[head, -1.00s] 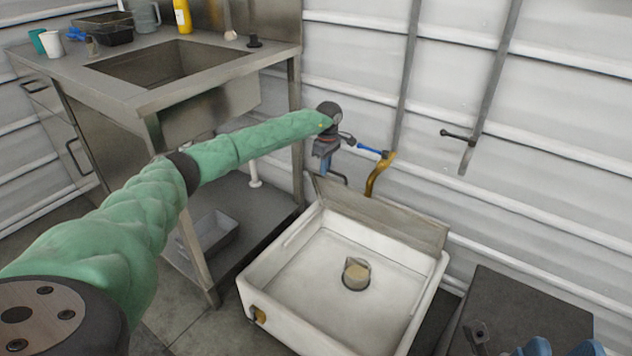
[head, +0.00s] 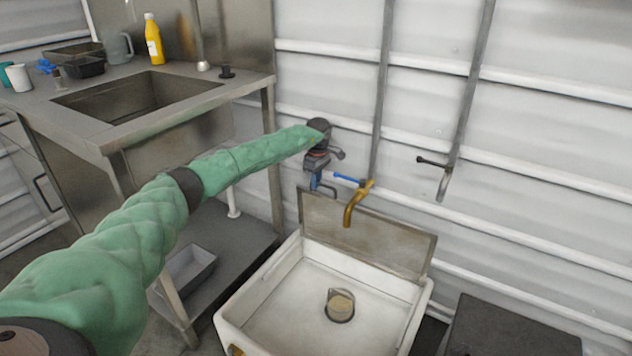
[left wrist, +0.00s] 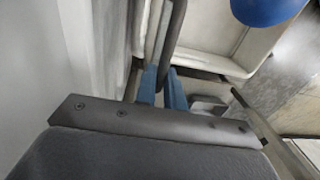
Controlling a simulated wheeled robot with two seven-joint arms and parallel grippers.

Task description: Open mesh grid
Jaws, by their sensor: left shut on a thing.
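The mesh grid (head: 375,240) is a flat grey panel standing up along the back edge of the white basin (head: 262,295). Its mesh pattern is too fine to make out. My left gripper (head: 317,182) is at the panel's upper left corner, shut on its dark handle (head: 331,189). In the left wrist view the blue fingers of the gripper (left wrist: 162,82) lie on either side of the dark handle bar (left wrist: 173,40). The basin is open below the panel. My right gripper is not clearly seen in the head view.
A brass tap (head: 352,204) with a blue lever stands out from the wall just in front of the panel. A clear cup (head: 340,303) with tan contents stands in the basin. A steel sink bench (head: 130,125) is at left, a dark box (head: 510,330) at right.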

